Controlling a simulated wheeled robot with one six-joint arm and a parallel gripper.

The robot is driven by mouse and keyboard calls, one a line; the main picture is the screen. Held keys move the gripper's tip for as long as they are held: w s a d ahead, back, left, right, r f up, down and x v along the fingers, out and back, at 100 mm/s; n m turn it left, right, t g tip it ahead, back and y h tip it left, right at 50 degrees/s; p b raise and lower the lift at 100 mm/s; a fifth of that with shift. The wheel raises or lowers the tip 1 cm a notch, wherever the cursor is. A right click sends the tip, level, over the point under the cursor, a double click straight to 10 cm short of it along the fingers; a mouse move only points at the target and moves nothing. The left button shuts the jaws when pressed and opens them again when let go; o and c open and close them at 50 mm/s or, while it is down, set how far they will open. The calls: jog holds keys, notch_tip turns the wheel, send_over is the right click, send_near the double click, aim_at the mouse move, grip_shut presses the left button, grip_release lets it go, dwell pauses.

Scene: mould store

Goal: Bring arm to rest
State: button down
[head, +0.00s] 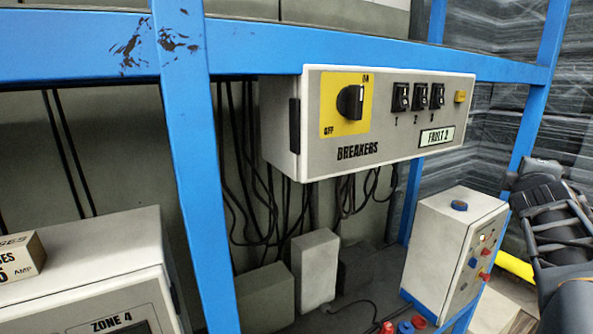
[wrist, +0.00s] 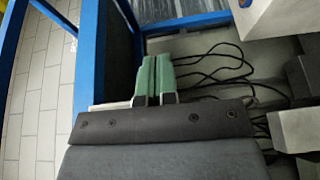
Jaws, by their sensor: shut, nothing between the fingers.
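My gripper (wrist: 155,78) shows in the wrist view, its two green fingers side by side and closed with nothing held. A blue post and dark cables show beyond the fingers. In the head view my dark arm (head: 556,230) is at the right edge, beside the small grey box with coloured buttons (head: 457,250). The fingertips cannot be made out in the head view.
The BREAKERS panel (head: 385,125) has a black knob on yellow, marked ON and OFF, three switches and a FAULT 2 label. Blue rack posts (head: 193,160) and beams frame it. Black cables (head: 255,180) hang behind. A ZONE 4 cabinet (head: 90,262) is at lower left.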

jog(key=s+a+f+m+g+y, duration=0.35)
jog(key=a+f+m, duration=0.35)
jog(key=f, duration=0.4)
jog(key=s+a+f+m+g+y, duration=0.35)
jog(key=a+f, duration=0.45)
jog(key=f, duration=0.3)
jog(key=s+a+f+g+y, duration=0.1)
jog(key=s+a+f+y, duration=0.1)
jog(key=a, duration=0.6)
jog(key=s+a+f+g+y, duration=0.1)
jog(key=s+a+f+y, duration=0.1)
jog(key=s+a+f, duration=0.3)
jog(key=shift+s+a+g, duration=0.25)
jog(key=shift+a+g, duration=0.15)
jog(key=shift+a, duration=1.2)
jog(key=shift+s, duration=0.1)
